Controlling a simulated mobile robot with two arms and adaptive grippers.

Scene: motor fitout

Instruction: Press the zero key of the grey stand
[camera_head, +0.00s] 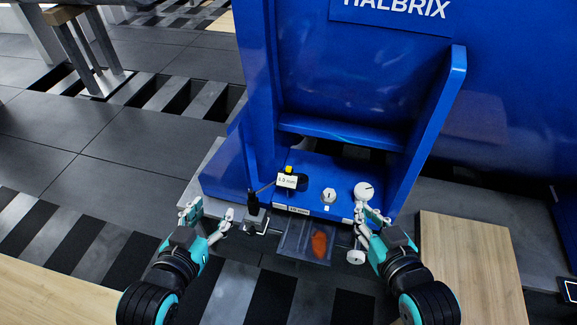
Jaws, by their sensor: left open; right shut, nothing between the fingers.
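A small gauge with a white readout (287,181) and a yellow top (289,169) sits on the blue machine's ledge. A thin arm joins it to a dark upright post with a grey foot (255,220), which appears to be the grey stand. The zero key is too small to make out. My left gripper (207,213) is open and empty, to the left of the post and apart from it. My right gripper (367,213) is shut and empty, just below a white round knob (364,190); I cannot tell whether they touch.
The blue machine (340,90) has upright side plates around the ledge. A white knob (329,196) stands mid-ledge. A clear pouch with an orange item (319,243) hangs in front. A wooden top (465,265) lies right.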

